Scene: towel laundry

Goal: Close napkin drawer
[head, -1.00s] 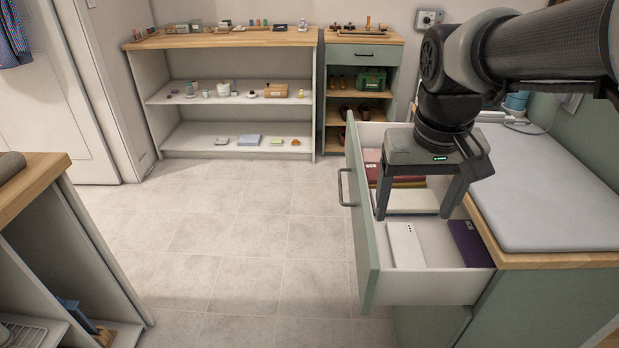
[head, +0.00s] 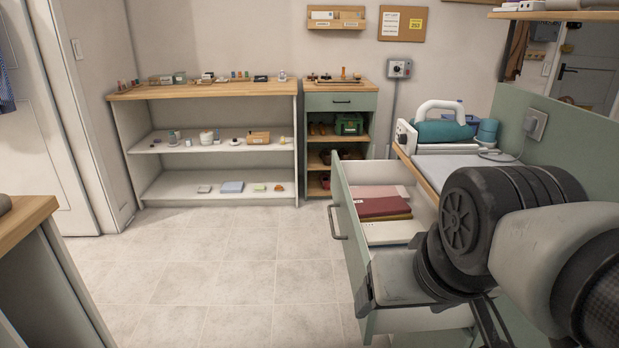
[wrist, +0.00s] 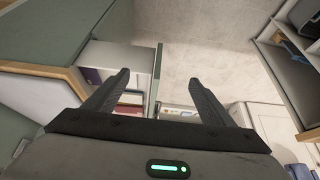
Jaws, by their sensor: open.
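The napkin drawer, with a pale green front (head: 349,240) and a dark bar handle (head: 336,222), stands pulled out of the counter on the right. Folded pink napkins (head: 380,192) and dark red napkins (head: 383,207) lie inside it. My gripper (wrist: 160,79) is open and empty. In the wrist view the drawer front (wrist: 156,85) shows edge-on between the fingers, the left finger over the drawer's inside and the right over the floor. I cannot tell whether they touch it. In the head view my arm hides the drawer's near end.
A low shelf unit (head: 210,150) and a small green cabinet (head: 341,103) stand at the back wall. The tiled floor (head: 230,260) left of the drawer is clear.

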